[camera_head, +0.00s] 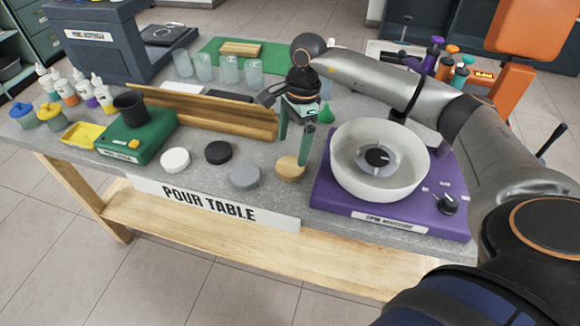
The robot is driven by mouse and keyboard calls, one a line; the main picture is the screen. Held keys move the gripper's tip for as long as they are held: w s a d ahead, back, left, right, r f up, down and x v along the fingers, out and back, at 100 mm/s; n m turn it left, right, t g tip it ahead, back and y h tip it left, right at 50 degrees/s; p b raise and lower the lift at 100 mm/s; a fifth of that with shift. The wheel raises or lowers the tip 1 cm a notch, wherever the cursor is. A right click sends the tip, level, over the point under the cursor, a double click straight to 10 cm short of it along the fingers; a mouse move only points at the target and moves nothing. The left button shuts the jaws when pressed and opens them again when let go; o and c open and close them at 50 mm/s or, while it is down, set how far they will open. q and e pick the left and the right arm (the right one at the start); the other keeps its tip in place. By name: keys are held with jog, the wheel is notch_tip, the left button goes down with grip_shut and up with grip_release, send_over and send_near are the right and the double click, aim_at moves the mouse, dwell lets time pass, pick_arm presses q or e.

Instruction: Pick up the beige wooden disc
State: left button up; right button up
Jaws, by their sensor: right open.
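The beige wooden disc (291,169) lies flat on the grey table, at the right end of a row of discs. My right gripper (293,149) points down with its green fingers open. I cannot tell whether a finger touches the disc. Nothing is seen held between the fingers. My left gripper is not in view.
White (175,160), black (218,153) and grey (245,177) discs lie left of the beige one. The purple spin machine (335,196) with its white bowl (347,184) stands close on the right. A wooden rail (215,116) runs behind. The table's front edge is near.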

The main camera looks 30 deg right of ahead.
aim_at(290, 166)
jog(key=f, duration=0.6)
jog(key=shift+a+f+p, duration=0.2)
jog(key=shift+p, duration=0.1)
jog(key=shift+c, duration=0.2)
jog(key=c, duration=1)
jog(key=shift+r, duration=0.1)
jog(key=shift+c, duration=0.2)
